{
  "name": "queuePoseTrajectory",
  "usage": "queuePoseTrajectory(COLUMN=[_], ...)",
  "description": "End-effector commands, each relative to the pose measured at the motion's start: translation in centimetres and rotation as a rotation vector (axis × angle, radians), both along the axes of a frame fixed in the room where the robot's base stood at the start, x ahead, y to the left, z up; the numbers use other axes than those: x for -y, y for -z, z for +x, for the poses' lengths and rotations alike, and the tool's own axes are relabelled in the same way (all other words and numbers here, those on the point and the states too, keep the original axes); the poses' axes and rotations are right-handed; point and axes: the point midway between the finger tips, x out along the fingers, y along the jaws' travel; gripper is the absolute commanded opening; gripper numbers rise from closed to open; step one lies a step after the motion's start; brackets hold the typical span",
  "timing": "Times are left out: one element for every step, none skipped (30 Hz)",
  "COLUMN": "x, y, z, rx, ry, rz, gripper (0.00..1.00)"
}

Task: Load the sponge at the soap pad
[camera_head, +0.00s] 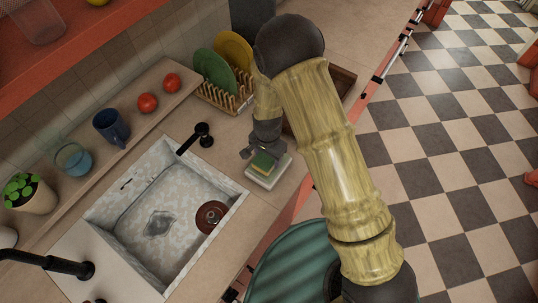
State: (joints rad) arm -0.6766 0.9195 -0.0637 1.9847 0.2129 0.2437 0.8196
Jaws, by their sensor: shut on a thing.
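The sponge (261,165) is yellow with a green top and sits just above or on a pale square soap pad (280,173) on the counter, right of the sink. My gripper (259,156) points down at the pad and is shut on the sponge. I cannot tell whether the sponge touches the pad. My arm crosses the view from the lower right and hides part of the counter behind it.
The sink (150,195) holds a round reddish-brown item (210,216). A dish rack (222,98) holds a green plate (214,72) and a yellow plate (234,50). A teal round surface (292,262) is in front.

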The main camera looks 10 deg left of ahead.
Motion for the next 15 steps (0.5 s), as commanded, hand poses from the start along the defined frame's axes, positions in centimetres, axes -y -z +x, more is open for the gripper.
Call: queuePoseTrajectory(x=[0.09, 0.12, 0.15, 0.18, 0.20, 0.22, 0.24, 0.25, 0.25, 0.26, 0.27, 0.27, 0.27, 0.27, 0.25], y=[0.10, 0.12, 0.16, 0.19, 0.22, 0.26, 0.29, 0.32, 0.36, 0.38, 0.41, 0.45, 0.48, 0.51, 0.55], z=[0.05, 0.07, 0.09, 0.10, 0.11, 0.12, 0.14, 0.14, 0.14, 0.15, 0.15, 0.16, 0.16, 0.15, 0.14], rx=[0.000, 0.000, 0.000, 0.000, 0.000, 0.000, 0.000, 0.000, 0.000, 0.000, 0.000, 0.000, 0.000, 0.000, 0.000], ry=[0.002, 0.003, 0.004, 0.004, 0.005, 0.005, 0.006, 0.006, 0.006, 0.006, 0.006, 0.006, 0.006, 0.006, 0.006], rz=[0.000, 0.000, 0.000, 0.000, 0.000, 0.000, 0.000, 0.000, 0.000, 0.000, 0.000, 0.000, 0.000, 0.000, 0.000], gripper=[0.40, 0.40, 0.40, 0.40, 0.40, 0.40, 0.40, 0.40, 0.40, 0.40, 0.40, 0.40, 0.40, 0.40, 0.40])
